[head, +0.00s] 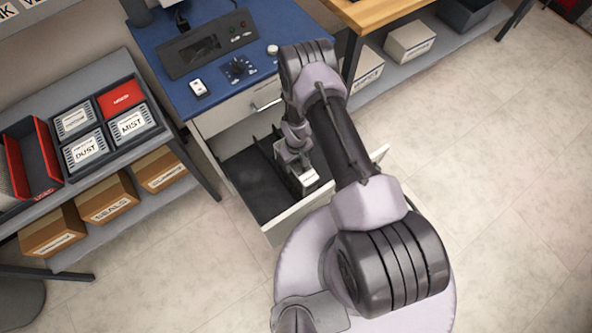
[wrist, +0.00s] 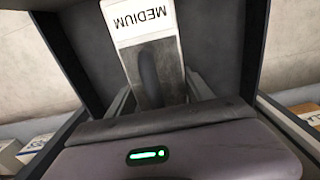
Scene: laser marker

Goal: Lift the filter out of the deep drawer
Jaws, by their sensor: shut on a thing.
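The deep drawer (head: 290,222) is pulled open below the blue bench, with a pale front and a dark inside. My gripper (head: 298,163) points down at the drawer's right part and is shut on a filter. The filter's pale label (head: 309,178) shows just beside the fingers.
The drawer's left part (head: 250,180) looks empty. A closed drawer (head: 240,112) with a handle sits above. The blue bench (head: 185,50) carries a control panel and small parts. At left, a shelf holds a tray of labelled filters (head: 130,122), with boxes below.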

